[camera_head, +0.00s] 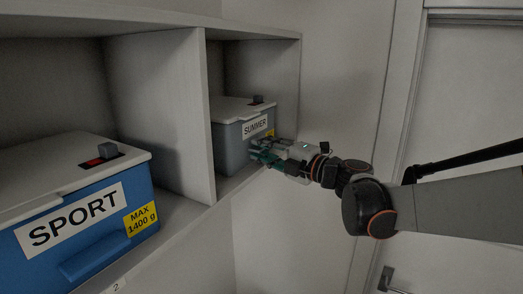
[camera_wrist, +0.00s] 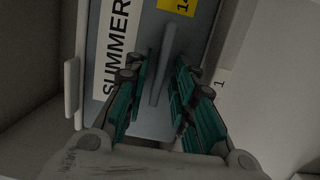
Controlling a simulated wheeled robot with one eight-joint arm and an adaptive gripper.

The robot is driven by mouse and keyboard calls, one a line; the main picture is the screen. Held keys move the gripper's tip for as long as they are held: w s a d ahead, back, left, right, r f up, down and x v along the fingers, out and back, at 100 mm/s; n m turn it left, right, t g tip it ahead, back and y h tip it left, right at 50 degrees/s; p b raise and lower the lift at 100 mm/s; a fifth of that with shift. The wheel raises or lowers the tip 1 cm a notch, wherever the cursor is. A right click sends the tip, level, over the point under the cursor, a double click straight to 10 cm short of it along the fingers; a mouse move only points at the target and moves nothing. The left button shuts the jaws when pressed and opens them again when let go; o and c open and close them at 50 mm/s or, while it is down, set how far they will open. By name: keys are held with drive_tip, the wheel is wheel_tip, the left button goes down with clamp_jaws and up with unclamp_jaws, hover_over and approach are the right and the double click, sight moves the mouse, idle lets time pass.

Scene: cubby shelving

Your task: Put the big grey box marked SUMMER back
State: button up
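The grey SUMMER box (camera_head: 229,146) sits in the right cubby compartment, with its pale lid on and its label facing out. In the wrist view the box front (camera_wrist: 140,30) fills the upper middle, with the SUMMER label turned sideways. My gripper (camera_head: 259,152) is at the lower right of the box front. In the wrist view its green-padded fingers (camera_wrist: 161,66) stand apart on either side of the box's grey handle (camera_wrist: 161,72). Gaps show between the handle and both fingers. The fingertips' exact contact with the box front is unclear.
The shelf (camera_head: 177,232) has a front lip with number tags. A wall and door (camera_head: 470,90) are on the right.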

drive_tip(key=shift+r, duration=0.15)
drive_tip(key=v, duration=1.2)
drive_tip(key=shift+s+d, duration=0.1)
